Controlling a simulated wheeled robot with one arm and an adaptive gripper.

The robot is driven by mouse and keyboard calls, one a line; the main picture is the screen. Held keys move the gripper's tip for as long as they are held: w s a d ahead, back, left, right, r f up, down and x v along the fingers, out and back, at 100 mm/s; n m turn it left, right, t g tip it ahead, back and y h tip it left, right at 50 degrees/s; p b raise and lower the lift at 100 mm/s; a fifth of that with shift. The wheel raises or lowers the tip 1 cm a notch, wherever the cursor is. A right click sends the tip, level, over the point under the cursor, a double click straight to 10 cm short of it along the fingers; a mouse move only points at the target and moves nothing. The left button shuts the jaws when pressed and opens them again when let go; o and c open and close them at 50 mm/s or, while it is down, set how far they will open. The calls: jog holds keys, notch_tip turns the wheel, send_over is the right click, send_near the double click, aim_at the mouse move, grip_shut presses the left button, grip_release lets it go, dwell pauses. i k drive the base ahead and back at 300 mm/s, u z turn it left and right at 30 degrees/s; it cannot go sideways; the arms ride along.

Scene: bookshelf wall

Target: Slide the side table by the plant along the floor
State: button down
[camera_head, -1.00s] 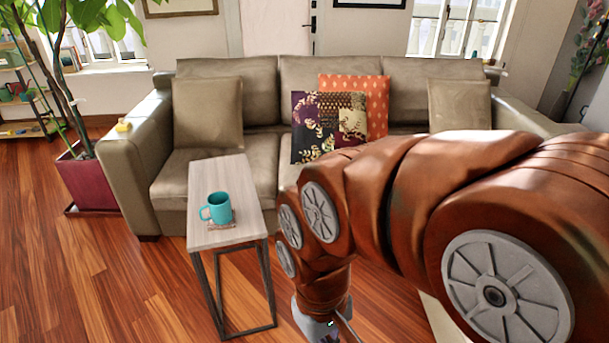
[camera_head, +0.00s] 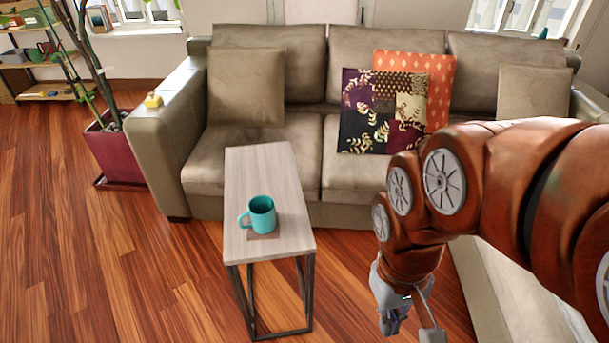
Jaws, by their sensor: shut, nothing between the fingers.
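The side table (camera_head: 265,170) has a narrow pale wood top on a dark metal frame. It stands on the wooden floor in front of the sofa, left of centre. A teal mug (camera_head: 261,214) stands on a small coaster on its top. The plant's dark red pot (camera_head: 117,155) stands on the floor left of the sofa, apart from the table. My gripper (camera_head: 413,333) points down at the lower right, to the right of the table and apart from it. It is shut and empty, and the bottom edge of the picture is close below it.
The beige sofa (camera_head: 300,64) with several cushions stands right behind the table. A small yellow thing (camera_head: 153,100) sits on its left arm. A pale piece of furniture (camera_head: 500,290) is at the lower right. The floor (camera_head: 110,270) left of the table is clear.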

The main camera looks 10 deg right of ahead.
aim_at(269, 169)
jog(key=u, duration=0.45)
jog(key=i, duration=0.8)
jog(key=u, duration=0.65)
